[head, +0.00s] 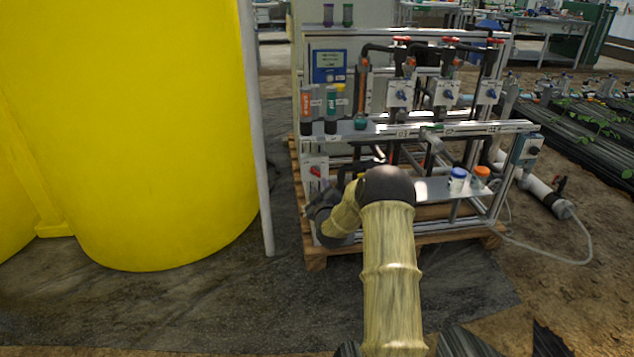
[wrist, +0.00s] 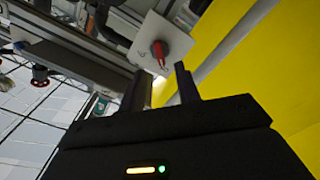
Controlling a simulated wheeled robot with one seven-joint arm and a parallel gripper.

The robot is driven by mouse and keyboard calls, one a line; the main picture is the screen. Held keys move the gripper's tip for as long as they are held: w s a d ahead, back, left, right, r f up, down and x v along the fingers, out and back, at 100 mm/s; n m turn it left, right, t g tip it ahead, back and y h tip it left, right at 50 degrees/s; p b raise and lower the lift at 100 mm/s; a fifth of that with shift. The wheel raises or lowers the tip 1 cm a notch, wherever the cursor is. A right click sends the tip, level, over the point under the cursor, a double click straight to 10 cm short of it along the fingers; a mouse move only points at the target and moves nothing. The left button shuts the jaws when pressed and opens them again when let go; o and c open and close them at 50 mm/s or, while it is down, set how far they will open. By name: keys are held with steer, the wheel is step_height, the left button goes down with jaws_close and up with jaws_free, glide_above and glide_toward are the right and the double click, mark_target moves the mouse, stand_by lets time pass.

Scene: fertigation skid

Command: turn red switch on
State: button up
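The red switch (wrist: 158,52) is a small red handle on a light grey plate (wrist: 172,40), ahead of my fingertips in the wrist view. In the head view the red switch (head: 315,171) is small, on the pale plate at the lower left of the skid frame. My gripper (wrist: 161,78) is open, with its two dark fingers apart and nothing between them. The switch appears beyond the gap between the fingers, with no clear contact. In the head view my gripper (head: 322,198) is just below the switch, partly hidden by my arm.
A large yellow tank (head: 150,130) stands left of the skid, with a grey post (head: 256,140) between. Blue-knobbed valves (head: 400,95) sit higher on the skid. A blue-lidded jar (head: 457,180) and an orange-lidded jar (head: 481,177) stand on a shelf right of my arm.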

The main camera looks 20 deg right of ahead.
mark_target(316, 174)
steer(key=b+x, duration=0.2)
steer(key=x, duration=0.5)
steer(key=shift+s, duration=0.1)
jaws_close()
